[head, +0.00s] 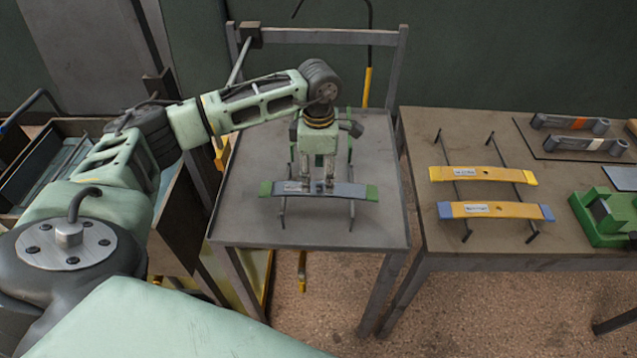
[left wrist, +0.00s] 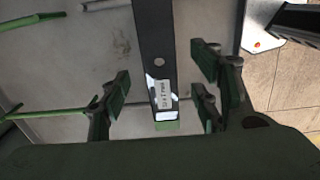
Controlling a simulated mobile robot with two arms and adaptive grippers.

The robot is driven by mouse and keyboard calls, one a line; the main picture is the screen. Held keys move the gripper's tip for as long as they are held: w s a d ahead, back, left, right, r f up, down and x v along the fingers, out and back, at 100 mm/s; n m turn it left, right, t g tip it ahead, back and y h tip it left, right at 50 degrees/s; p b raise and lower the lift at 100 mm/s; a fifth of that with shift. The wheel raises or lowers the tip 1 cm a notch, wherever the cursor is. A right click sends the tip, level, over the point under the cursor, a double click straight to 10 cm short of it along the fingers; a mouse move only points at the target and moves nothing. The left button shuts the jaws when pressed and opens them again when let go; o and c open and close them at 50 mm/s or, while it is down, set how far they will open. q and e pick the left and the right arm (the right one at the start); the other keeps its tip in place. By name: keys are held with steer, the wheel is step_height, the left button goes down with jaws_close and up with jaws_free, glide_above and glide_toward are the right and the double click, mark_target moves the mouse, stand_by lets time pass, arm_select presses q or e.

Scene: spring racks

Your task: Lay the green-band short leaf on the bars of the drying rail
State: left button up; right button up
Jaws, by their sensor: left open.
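The green-band leaf (head: 345,190) is a dark grey, slightly bowed strip with green ends and a white label. In the head view it lies across the two bars of the drying rail (head: 352,213), on the grey cart. My left gripper (head: 318,187) points down at the leaf's middle, with its fingers apart. In the left wrist view the leaf (left wrist: 155,45) runs between the open fingers (left wrist: 160,88), with a gap on each side. Part of the leaf's middle is hidden by the gripper in the head view. My right gripper is not in view.
The cart top (head: 385,160) is otherwise clear. On the table at right, a yellow-ended orange leaf (head: 485,174) and a blue-ended orange leaf (head: 500,210) lie across another rail. A green fixture (head: 595,218) stands beside them. Open bins (head: 40,165) are at left.

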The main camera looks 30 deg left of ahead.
mark_target(319, 188)
arm_select(q)
step_height(319, 188, up, 8)
steer(key=b, duration=0.2)
stand_by(0.6)
